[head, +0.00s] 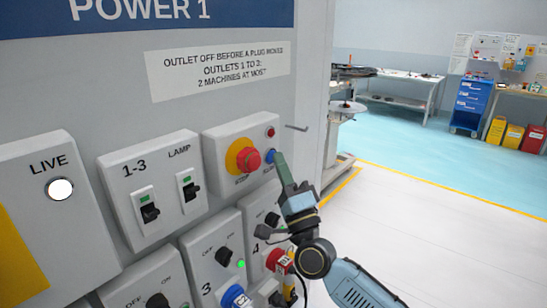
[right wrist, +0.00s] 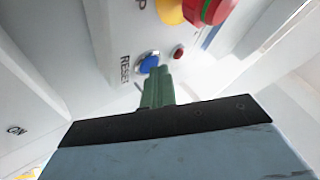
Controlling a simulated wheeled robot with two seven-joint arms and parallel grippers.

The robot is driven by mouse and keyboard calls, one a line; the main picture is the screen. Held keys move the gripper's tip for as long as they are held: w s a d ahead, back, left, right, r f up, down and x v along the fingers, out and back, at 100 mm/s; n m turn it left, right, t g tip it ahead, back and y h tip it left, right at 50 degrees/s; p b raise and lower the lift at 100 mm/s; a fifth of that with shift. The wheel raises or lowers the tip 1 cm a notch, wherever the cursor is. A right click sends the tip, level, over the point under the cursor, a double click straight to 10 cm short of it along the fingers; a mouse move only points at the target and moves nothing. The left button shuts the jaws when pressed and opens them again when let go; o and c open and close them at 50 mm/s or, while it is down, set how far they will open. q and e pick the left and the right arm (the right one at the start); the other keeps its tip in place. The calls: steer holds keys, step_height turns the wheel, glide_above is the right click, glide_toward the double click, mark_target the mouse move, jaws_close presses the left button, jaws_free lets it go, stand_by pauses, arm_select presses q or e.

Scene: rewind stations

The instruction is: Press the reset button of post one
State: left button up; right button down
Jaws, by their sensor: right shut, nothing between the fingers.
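The blue reset button (head: 269,156) sits on a light grey box on the panel headed POWER 1. It also shows in the right wrist view (right wrist: 149,62), in a pale ring beside the word RESET. My right gripper (head: 280,156) is shut and empty, its green fingers pointing at the button. In the right wrist view the fingertips (right wrist: 159,70) overlap the button's lower right edge. I cannot tell whether they touch it. The red stop button (head: 248,159) on its yellow base is left of the reset button. My left gripper is not in view.
A small red lamp (head: 270,132) is above the reset button. Two switches (head: 149,208) labelled 1-3 and LAMP are to the left. Outlet boxes with plugs, one blue (head: 236,298) and one red (head: 279,260), are below. Open floor lies to the right.

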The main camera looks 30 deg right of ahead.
steer(key=shift+s, duration=0.15)
steer(key=shift+s+d, duration=0.25)
steer(key=shift+s, duration=0.35)
steer(key=s, duration=0.1)
steer(key=s+d+p, duration=0.1)
steer(key=s, duration=0.1)
steer(key=s+d, duration=0.1)
steer(key=shift+s, duration=0.3)
steer(key=shift+a, duration=0.1)
stand_by(0.8)
